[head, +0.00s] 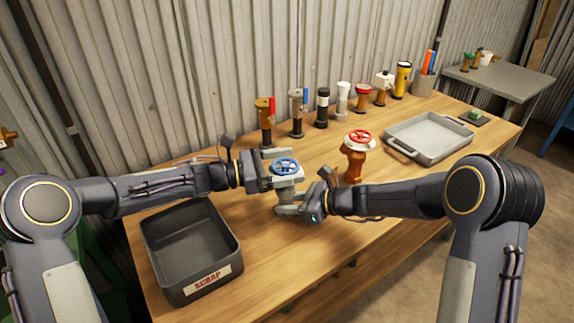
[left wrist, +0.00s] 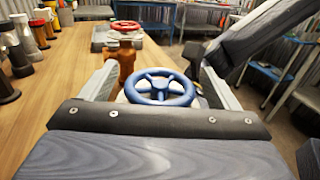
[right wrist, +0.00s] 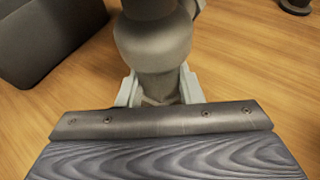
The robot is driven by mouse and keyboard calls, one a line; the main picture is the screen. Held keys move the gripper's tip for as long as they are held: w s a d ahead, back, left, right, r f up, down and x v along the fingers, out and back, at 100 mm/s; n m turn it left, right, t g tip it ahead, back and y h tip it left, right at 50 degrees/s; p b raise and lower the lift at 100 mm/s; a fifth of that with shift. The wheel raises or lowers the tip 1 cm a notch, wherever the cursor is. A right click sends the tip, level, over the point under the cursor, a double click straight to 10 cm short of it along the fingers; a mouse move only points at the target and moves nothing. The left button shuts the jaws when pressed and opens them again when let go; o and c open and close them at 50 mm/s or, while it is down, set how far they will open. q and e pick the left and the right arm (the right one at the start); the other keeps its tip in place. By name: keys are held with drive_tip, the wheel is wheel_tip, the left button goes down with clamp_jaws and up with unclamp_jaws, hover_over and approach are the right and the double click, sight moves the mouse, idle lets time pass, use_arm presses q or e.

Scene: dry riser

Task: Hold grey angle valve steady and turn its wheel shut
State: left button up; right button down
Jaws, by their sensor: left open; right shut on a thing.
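The grey angle valve (head: 287,198) stands on the wooden table between my two grippers, with a blue wheel (head: 285,166) on top. My left gripper (head: 283,164) is open at wheel height, and its fingers lie on either side of the blue wheel. In the left wrist view the blue wheel (left wrist: 159,87) sits between the spread fingers. My right gripper (head: 292,205) is lower and shut on the valve's body. In the right wrist view the fingers clasp the grey body (right wrist: 157,45) near its lower part. The valve looks upright.
A brown valve with a red wheel (head: 359,137) stands just right of the grey valve. A dark scrap bin (head: 190,287) is at the front left, a grey tray (head: 457,128) at the right. Several valves and a flashlight (head: 402,80) line the back edge.

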use_arm(q)
drive_tip(key=shift+d, duration=0.1)
drive_tip(key=c, duration=1)
drive_tip(key=shift+w+m+g, duration=0.1)
drive_tip(key=shift+m+g, duration=0.5)
drive_tip(key=shift+g, duration=0.3)
drive_tip(key=m+g, duration=0.2)
drive_tip(key=g, duration=0.1)
drive_tip(key=m+g, duration=0.2)
drive_tip(key=g, duration=0.1)
drive_tip(key=shift+d, duration=0.1)
drive_tip(key=shift+s+m+g+y, duration=0.1)
drive_tip(key=shift+m+g+y, duration=0.55)
drive_tip(key=shift+m+g, duration=0.6)
drive_tip(key=shift+s+m+g+y, duration=0.1)
drive_tip(key=shift+m+g+y, duration=0.6)
drive_tip(key=shift+g, duration=1.05)
drive_tip(key=shift+s, duration=0.1)
